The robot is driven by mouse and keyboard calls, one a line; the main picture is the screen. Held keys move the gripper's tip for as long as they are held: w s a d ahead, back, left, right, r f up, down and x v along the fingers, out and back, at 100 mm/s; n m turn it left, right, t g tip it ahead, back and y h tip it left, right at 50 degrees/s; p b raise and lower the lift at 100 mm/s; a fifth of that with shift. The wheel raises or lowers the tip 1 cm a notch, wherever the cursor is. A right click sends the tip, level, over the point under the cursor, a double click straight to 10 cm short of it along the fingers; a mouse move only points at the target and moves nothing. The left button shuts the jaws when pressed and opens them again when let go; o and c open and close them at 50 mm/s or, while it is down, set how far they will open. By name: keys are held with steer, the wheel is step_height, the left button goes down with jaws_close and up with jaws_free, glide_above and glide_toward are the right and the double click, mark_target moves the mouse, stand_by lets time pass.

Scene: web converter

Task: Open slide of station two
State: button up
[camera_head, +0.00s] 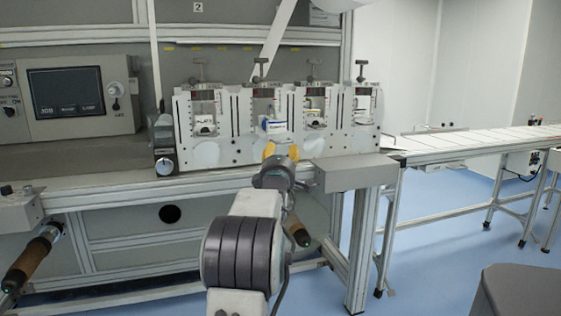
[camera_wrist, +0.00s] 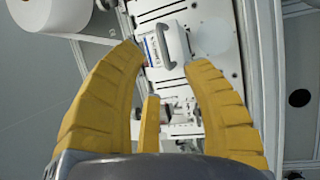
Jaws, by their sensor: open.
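A row of upright white stations stands on the machine bench in the head view. The second station from the left (camera_head: 268,112) has a slide block with a blue-and-white label (camera_head: 274,127). In the wrist view, the slide (camera_wrist: 174,45) shows a grey bar handle (camera_wrist: 163,48) and its label at the left side. My gripper (camera_head: 280,151) is in front of and a little below this slide in the head view. In the wrist view my gripper (camera_wrist: 167,56) has its yellow fingers spread on either side of the handle, empty. I cannot tell how far the slide is out.
A control panel with a dark screen (camera_head: 66,92) stands at the left. A grey box (camera_head: 354,171) juts from the bench front at right. A conveyor (camera_head: 470,140) runs off to the right. Rollers hang below the bench.

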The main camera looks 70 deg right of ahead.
steer(key=shift+v, duration=1.9)
